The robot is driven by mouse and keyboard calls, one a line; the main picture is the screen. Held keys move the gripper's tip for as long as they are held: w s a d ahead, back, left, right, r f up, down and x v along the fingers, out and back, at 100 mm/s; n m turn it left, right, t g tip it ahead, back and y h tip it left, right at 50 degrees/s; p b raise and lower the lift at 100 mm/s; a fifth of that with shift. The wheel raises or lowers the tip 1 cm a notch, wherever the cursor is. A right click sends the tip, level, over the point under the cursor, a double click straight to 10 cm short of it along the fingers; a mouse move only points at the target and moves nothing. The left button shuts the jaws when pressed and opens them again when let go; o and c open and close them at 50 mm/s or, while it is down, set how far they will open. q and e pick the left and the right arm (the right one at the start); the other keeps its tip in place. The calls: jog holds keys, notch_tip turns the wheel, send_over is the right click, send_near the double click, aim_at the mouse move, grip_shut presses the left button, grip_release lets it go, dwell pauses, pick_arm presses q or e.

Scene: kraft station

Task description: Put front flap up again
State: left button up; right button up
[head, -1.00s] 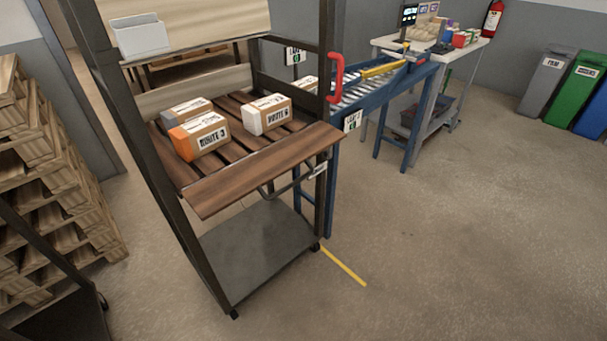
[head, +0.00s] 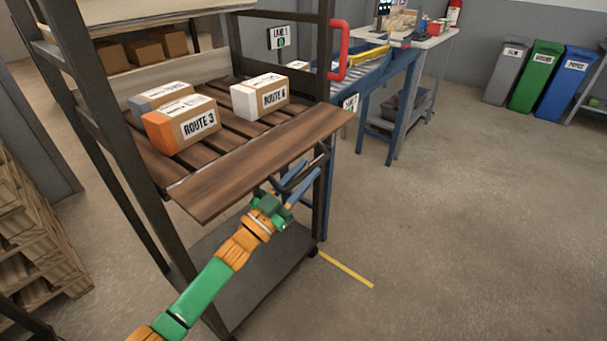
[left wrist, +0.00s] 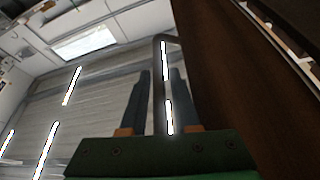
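The front flap (head: 262,162) is a brown wooden board along the front of the cart's slatted shelf. It sticks outward, roughly level with the shelf. A dark bar handle (head: 322,158) is on its underside near the right end. My left gripper (head: 306,174) is below the flap's right part, at the handle. In the left wrist view, the fingers of my left gripper (left wrist: 160,74) are apart, with the bar handle (left wrist: 159,100) between them. The flap's underside (left wrist: 225,85) fills the right of that view. My right gripper is not in view.
Boxes, including a Route 3 box (head: 185,125) and a Route 6 box (head: 262,95), sit on the shelf behind the flap. A blue roller conveyor (head: 385,85) stands at the cart's right. Wooden pallets (head: 35,235) are at left. The floor at front right is clear.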

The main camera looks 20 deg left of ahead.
pick_arm(q)
grip_shut()
jog(key=shift+f, duration=0.15)
dwell(1.2)
